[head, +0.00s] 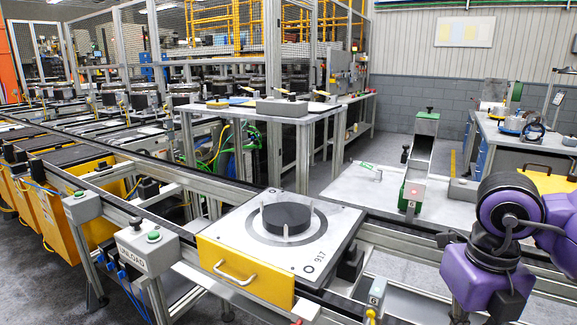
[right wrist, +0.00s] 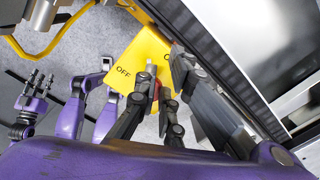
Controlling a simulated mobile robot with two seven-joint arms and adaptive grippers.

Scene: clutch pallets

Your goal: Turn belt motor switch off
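The belt motor switch is a yellow box (right wrist: 138,58) in the right wrist view. "OFF" is printed on its left part and an "O" shows at the right, the rest hidden by a finger. A small pale lever (right wrist: 150,69) and a bit of red show between my dark fingers. My right gripper (right wrist: 163,80) is open with its fingers spread around the lever; contact is unclear. In the head view my purple right arm is at the lower right, its fingers out of frame. My left gripper (right wrist: 37,80) shows open and empty at the left of the right wrist view.
A conveyor carries a pallet (head: 338,222) with a dark clutch disc (head: 286,216). A grey "UNLOAD" button box (head: 147,250) stands in front. A metal rail (right wrist: 240,60) runs close beside the switch. A yellow cable or hose (right wrist: 55,45) curves at the upper left.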

